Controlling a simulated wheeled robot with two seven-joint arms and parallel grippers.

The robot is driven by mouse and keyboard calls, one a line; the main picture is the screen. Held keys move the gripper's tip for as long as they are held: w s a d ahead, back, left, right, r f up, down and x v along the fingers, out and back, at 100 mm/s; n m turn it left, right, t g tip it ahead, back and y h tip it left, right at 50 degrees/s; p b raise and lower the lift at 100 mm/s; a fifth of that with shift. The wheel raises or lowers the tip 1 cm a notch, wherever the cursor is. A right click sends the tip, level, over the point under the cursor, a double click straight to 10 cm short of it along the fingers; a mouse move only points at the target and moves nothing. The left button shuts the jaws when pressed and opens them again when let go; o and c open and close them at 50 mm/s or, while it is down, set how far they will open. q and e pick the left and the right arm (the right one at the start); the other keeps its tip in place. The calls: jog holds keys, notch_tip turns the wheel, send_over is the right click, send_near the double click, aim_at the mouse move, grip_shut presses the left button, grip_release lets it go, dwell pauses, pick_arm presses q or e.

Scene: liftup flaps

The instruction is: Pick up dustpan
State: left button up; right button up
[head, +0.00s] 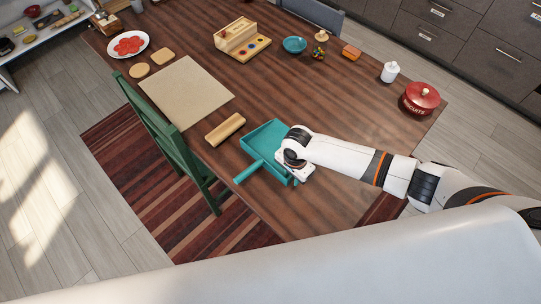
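A teal dustpan (266,141) lies on the dark wooden table near its front left edge. Its handle (249,171) points toward the front left edge. My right arm comes in from the right, and my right gripper (294,179) is at the dustpan's right side, low over the table. The wrist hides part of the dustpan and most of the gripper's fingers, so I cannot tell whether they touch it or are open. My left gripper is not in view.
A wooden roller-like piece (225,129) and a beige board (187,92) lie left of the dustpan. A green chair (165,140) stands at the table's left edge. A red biscuit tin (421,97) and white jar (390,72) stand at the right. The table's middle is clear.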

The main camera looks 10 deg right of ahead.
grip_shut()
jog(key=shift+r, duration=0.1)
